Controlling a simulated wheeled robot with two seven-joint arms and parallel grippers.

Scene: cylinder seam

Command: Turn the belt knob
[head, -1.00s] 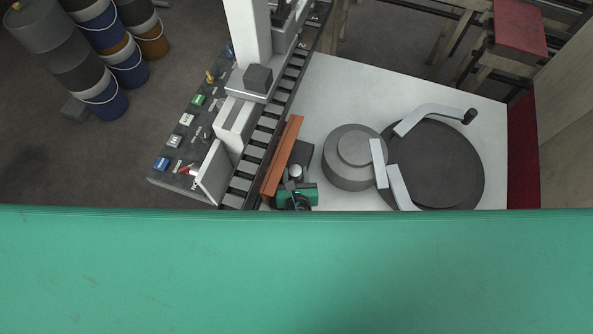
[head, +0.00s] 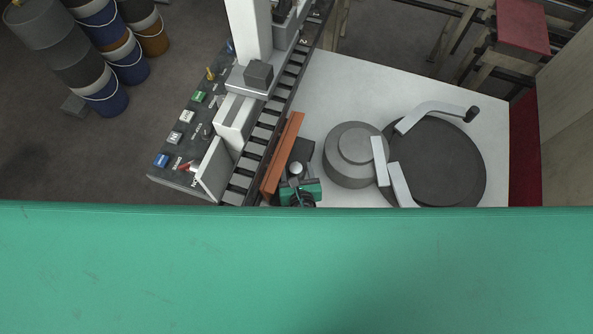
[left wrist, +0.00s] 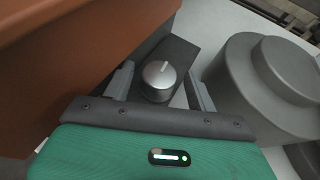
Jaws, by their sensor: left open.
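The belt knob (head: 296,168) is a small silver dome on a dark box (head: 303,150) beside the orange-brown guide board. In the left wrist view the knob (left wrist: 159,80) shows a pale pointer line on its top. My left gripper (left wrist: 161,82) is open, with one grey finger on each side of the knob. A gap shows between the knob and the right finger; contact on the left is unclear. In the head view my left gripper (head: 298,178) sits just in front of the knob, mostly hidden by its own green body. My right gripper is out of view.
The orange-brown board (head: 282,155) runs close along the left of the knob, next to the conveyor (head: 262,135). A grey stepped cylinder (head: 352,170) and a dark round turntable (head: 440,160) stand to the right on the white table (head: 350,90). A green surface fills the lower head view.

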